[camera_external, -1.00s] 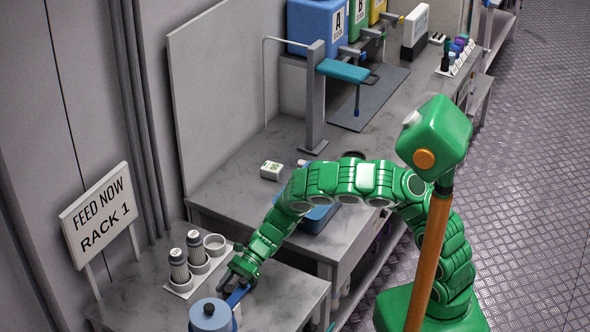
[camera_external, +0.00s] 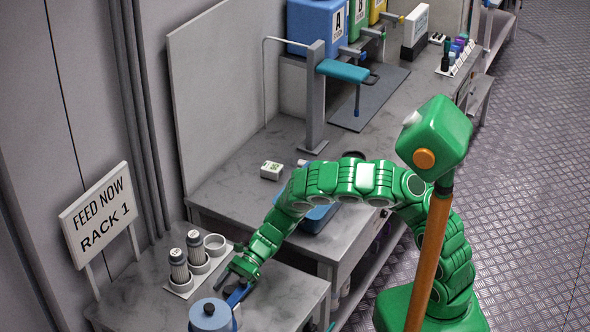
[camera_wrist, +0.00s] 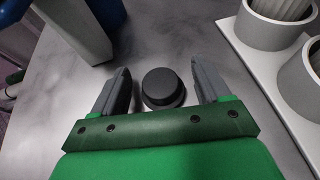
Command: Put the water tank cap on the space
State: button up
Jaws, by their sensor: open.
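A dark round cap (camera_wrist: 162,86) with a wider rim sits on the grey table in the wrist view. My gripper (camera_wrist: 161,78) is open, with one finger on each side of the cap and visible gaps to it. In the external view my gripper (camera_external: 231,288) is low over the front table, and the cap cannot be made out there. A blue tank (camera_external: 211,318) with a dark knob on top stands just in front of it. Part of something blue (camera_wrist: 107,12) shows at the wrist view's upper left. I cannot tell which spot is the space.
A "FEED NOW RACK 1" sign (camera_external: 99,215) stands at the left. Bare table (camera_external: 285,290) lies to the right.

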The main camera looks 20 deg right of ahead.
aim_at(227, 293)
jog(key=v, duration=0.5)
jog(key=shift+w, duration=0.1)
notch_tip(227, 293, up, 6)
jog(key=shift+f, duration=0.1)
jog(key=shift+r, duration=0.65)
jog(key=shift+c, duration=0.5)
